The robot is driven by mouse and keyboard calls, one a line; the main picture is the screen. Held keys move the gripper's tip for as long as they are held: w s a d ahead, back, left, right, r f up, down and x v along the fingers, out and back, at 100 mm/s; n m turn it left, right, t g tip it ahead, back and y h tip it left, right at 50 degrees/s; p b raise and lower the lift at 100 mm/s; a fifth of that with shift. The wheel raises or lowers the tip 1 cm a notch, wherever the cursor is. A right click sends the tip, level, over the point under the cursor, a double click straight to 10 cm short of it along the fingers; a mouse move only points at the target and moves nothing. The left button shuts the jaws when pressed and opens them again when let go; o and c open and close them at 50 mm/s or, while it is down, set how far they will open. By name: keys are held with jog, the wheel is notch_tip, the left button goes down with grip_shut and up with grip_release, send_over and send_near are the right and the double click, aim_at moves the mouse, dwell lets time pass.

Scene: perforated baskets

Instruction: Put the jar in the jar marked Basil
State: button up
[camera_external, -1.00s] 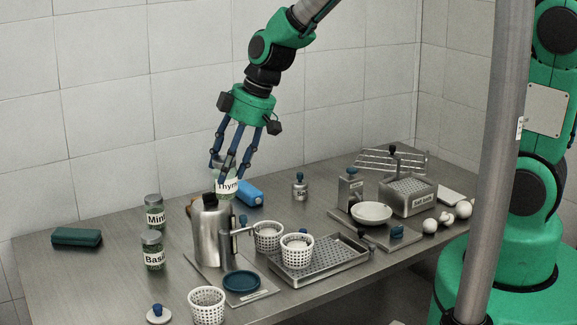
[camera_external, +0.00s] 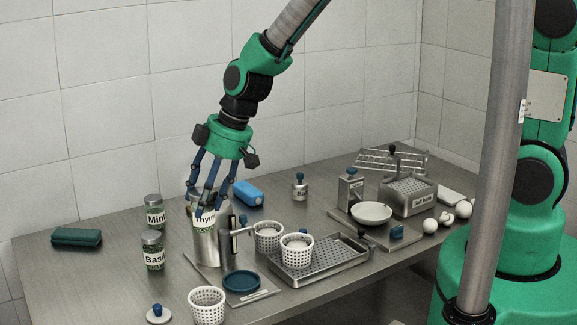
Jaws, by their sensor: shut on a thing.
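My gripper (camera_external: 206,206) is shut on the jar labelled Thyme (camera_external: 205,219). The Thyme jar appears upright and overlaps the upper part of the metal pitcher (camera_external: 206,248). I cannot tell whether they touch. The jar marked Basil (camera_external: 153,251) stands upright with a grey lid on the table, to the left of and lower in view than my gripper. The jar marked Mint (camera_external: 155,212) stands just behind Basil. The fingers partly hide the Thyme jar's top.
A blue dish (camera_external: 241,282) sits in front of the pitcher. A dark green case (camera_external: 77,237) lies far left. The table left of Basil is clear.

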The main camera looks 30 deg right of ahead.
jog(key=p, duration=0.2)
send_over(154, 233)
jog(key=shift+a+f, duration=0.1)
jog(key=shift+f, duration=0.65)
jog(key=shift+f, duration=0.1)
jog(key=shift+f, duration=1.6)
jog(key=shift+f, duration=0.2)
jog(key=o, duration=1.3)
jog(key=shift+r, duration=0.2)
